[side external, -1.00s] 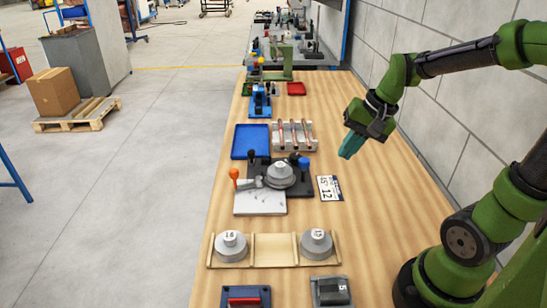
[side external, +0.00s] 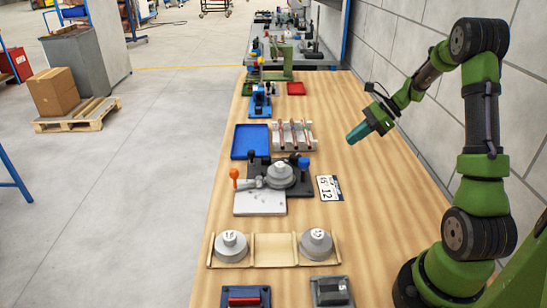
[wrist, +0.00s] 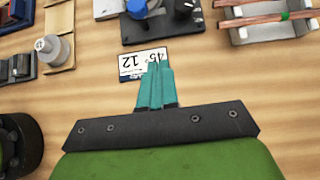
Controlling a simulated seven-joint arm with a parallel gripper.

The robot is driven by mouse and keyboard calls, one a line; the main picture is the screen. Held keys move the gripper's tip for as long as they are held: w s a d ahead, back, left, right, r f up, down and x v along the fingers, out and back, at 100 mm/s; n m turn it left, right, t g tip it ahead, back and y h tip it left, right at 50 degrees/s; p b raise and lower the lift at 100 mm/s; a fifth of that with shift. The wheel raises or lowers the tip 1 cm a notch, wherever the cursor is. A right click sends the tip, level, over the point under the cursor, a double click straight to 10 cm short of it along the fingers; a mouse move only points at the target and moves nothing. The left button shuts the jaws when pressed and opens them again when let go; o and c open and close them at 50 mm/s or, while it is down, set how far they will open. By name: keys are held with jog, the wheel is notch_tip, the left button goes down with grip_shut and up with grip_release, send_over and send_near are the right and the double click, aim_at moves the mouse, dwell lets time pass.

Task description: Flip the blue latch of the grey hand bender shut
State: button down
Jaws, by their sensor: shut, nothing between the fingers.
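The grey hand bender (side external: 262,187) stands on the bench in the side view. It has a black base, a round grey die, and a lever with an orange knob. Its blue latch (side external: 304,163) is at the right back corner and also shows at the top edge of the wrist view (wrist: 137,8), partly cut off. I cannot tell the latch's exact angle. My gripper (side external: 352,136), with teal fingers, is shut and empty. It is above the bench, to the right of and behind the bender, apart from the latch. Its fingertips (wrist: 157,66) overlap the number card in the wrist view.
A printed card (side external: 330,188) lies right of the bender. A rack of copper tubes (side external: 293,136) and a blue tray (side external: 250,142) are behind it. A wooden holder with round dies (side external: 275,249) is in front. Bare bench lies along the wall at right.

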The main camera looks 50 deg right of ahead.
aim_at(303, 161)
jog(key=x, duration=0.9)
jog(key=shift+w+a+f, duration=0.15)
jog(key=shift+a+f, duration=0.1)
jog(key=shift+a, duration=0.05)
jog(key=w+a, duration=0.2)
jog(key=shift+w+a+f, duration=0.1)
jog(key=shift+w+a, duration=0.05)
jog(key=shift+w, duration=0.1)
jog(key=shift+w+a, duration=0.3)
